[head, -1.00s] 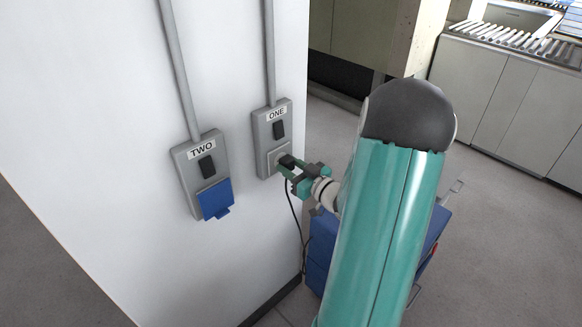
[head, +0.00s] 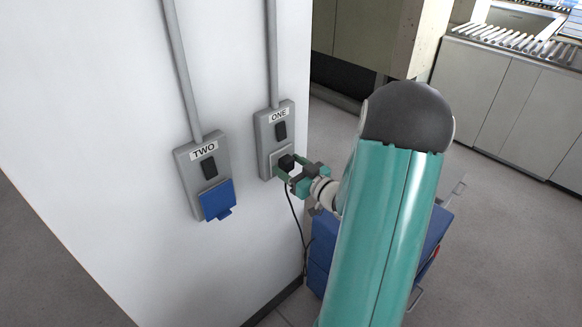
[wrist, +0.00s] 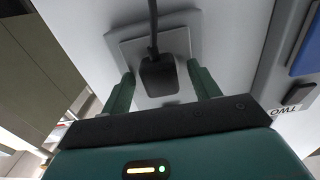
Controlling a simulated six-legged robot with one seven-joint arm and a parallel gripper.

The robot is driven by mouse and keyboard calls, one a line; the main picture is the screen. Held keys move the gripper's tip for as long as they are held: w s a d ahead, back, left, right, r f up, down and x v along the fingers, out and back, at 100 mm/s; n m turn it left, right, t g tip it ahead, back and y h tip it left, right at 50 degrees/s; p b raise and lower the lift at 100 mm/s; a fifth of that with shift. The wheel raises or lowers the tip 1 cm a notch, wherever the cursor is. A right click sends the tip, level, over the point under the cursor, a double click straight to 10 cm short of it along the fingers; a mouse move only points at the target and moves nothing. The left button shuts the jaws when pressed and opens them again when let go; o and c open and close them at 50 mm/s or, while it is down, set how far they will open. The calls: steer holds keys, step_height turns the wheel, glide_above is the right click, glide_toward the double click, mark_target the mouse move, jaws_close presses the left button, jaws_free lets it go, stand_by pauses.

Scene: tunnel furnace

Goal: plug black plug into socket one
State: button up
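The black plug (head: 287,162) sits at the square lower outlet of socket one (head: 262,145), on the grey panel labelled ONE. In the wrist view the plug (wrist: 158,76) is against the pale socket plate (wrist: 128,47), its cord running up the picture. How deep it sits cannot be told. My gripper (head: 291,169) is at the plug. In the wrist view my gripper (wrist: 163,84) has its two green fingers apart, one on each side of the plug, with a visible gap on both sides.
Socket two (head: 187,167), with a blue flap (head: 217,200), is on the same white wall to the left. The black cord (head: 297,220) hangs down beside a blue cabinet (head: 320,255). Grey floor is free at the right.

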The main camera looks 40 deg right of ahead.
steer(key=s, duration=1.3)
steer(key=shift+s+d, duration=0.2)
steer(key=shift+s, duration=0.2)
steer(key=w+a+r+g+h, duration=0.6)
steer(key=w+a+r, duration=0.1)
steer(key=w+r, duration=0.25)
steer(key=s+a+r+g+y, duration=0.1)
steer(key=s+a, duration=0.3)
steer(key=a, duration=0.4)
steer(key=s+a+r+g+y, duration=0.1)
steer(key=s+a+g+y, duration=0.1)
steer(key=s+a, duration=0.3)
steer(key=s+a+r+g+y, duration=0.1)
steer(key=s+a+g+y, duration=0.1)
steer(key=a, duration=0.9)
steer(key=s+g, duration=0.1)
steer(key=s, duration=0.1)
steer(key=shift+s+a, duration=0.3)
